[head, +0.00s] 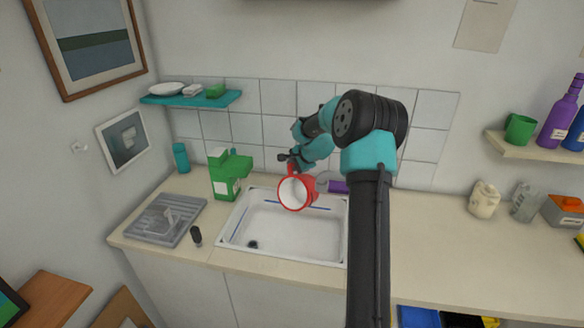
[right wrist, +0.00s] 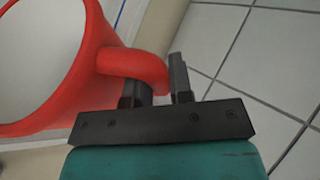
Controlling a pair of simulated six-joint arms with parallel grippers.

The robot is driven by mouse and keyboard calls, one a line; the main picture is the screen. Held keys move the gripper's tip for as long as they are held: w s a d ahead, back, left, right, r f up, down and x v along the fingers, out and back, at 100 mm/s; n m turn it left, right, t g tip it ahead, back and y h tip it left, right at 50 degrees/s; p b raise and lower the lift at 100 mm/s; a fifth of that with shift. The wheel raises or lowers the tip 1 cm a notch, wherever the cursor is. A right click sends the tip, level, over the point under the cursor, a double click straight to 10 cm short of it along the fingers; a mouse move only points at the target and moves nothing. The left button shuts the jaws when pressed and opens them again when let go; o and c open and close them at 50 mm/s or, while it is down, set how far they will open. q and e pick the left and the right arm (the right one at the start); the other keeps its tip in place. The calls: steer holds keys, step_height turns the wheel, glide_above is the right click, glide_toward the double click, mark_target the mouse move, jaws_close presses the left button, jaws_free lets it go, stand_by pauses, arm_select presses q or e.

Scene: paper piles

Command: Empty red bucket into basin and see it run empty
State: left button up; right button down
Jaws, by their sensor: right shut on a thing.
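The red bucket (head: 297,192) is held over the white basin (head: 233,226), tilted so that its white inside faces the head camera. My right gripper (head: 290,160) is shut on its handle. In the right wrist view the red bucket (right wrist: 95,75) fills the left side, and the gripper (right wrist: 164,85) has its fingers around the handle. The part of the inside that shows looks plain white, and no stream is visible. The basin has a dark drain at its lower left, and my arm covers its right edge. My left gripper is not in view.
A green carton (head: 226,178) stands left of the basin, with a grey drying mat (head: 165,220) and a small dark bottle (head: 196,236) nearby. A purple object (head: 338,187) lies behind the basin. The counter (head: 430,230) right of my arm is mostly clear.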

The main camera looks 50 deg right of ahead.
mark_target(298, 185)
steer(key=shift+d+y, duration=0.5)
steer(key=shift+f, duration=0.1)
steer(key=shift+w+d+f+m+y, duration=0.1)
steer(key=shift+d+f+m+y, duration=0.1)
steer(key=shift+d+m+y, duration=0.25)
steer(key=shift+w+d+f+m+y, duration=0.1)
steer(key=shift+d+f+m+y, duration=0.15)
steer(key=shift+d+y, duration=0.25)
steer(key=shift+d, duration=0.1)
steer(key=shift+d+f+m+y, duration=0.4)
steer(key=shift+d+f+y, duration=0.25)
steer(key=shift+y, duration=0.3)
steer(key=shift+w+f+g, duration=0.1)
steer(key=shift+f+g, duration=0.05)
steer(key=shift+g, duration=0.15)
steer(key=shift+d+f+m+y, duration=0.2)
steer(key=shift+f+m+y, duration=0.05)
steer(key=shift+f+y, duration=0.25)
steer(key=shift+d+f+m+y, duration=0.15)
steer(key=shift+f+m+y, duration=0.1)
steer(key=shift+f+y, duration=0.25)
